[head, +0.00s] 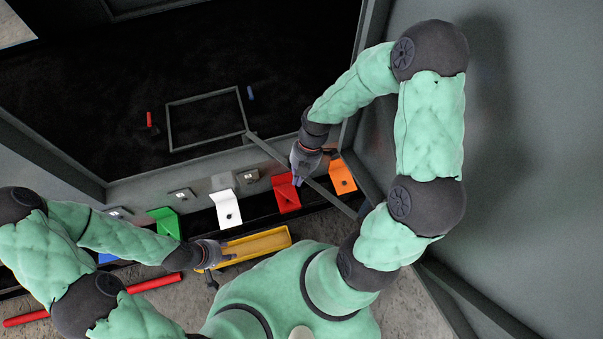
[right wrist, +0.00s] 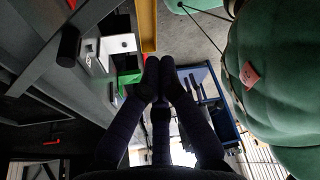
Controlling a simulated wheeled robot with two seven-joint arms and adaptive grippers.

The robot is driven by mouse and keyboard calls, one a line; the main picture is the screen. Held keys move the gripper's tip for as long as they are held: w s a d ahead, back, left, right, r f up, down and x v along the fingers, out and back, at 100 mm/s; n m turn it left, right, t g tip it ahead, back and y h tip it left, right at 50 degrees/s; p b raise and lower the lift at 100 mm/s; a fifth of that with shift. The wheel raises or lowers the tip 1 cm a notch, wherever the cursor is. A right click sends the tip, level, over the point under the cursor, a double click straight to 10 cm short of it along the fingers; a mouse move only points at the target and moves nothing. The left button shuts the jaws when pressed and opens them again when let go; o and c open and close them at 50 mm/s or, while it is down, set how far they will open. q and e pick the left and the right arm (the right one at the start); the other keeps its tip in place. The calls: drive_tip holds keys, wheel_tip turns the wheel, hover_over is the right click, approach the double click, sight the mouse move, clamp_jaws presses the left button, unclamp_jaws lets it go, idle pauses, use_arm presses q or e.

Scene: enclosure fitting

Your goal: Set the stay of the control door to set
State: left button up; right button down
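A thin grey bar (head: 274,155), which looks like the stay, runs slantwise from the enclosure's lower edge toward the foot of the open grey door (head: 520,170) at the right. I cannot read any set mark on it. My right gripper (head: 297,179) is over the bar's middle, above the red bracket; I cannot tell if it touches the bar. In the right wrist view its dark fingertips (right wrist: 160,65) are together, with nothing seen between them. My left gripper (head: 212,268) is by the left end of the yellow tray (head: 272,250); its fingers are too small to read.
Green (head: 165,221), white (head: 227,208), red (head: 286,194) and orange (head: 342,176) brackets line the black rail under the enclosure. A red rod (head: 150,283) lies on the floor at lower left. The dark enclosure interior (head: 90,90) is mostly empty.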

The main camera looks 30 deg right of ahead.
drive_tip(key=w+b+x, duration=0.1)
drive_tip(key=b+x, duration=0.1)
drive_tip(key=x, duration=0.5)
drive_tip(key=d, duration=0.2)
drive_tip(key=d+b, duration=0.1)
drive_tip(key=d, duration=0.1)
drive_tip(key=shift+w+r, duration=0.2)
drive_tip(key=shift+r, duration=0.2)
drive_tip(key=shift+d, duration=0.1)
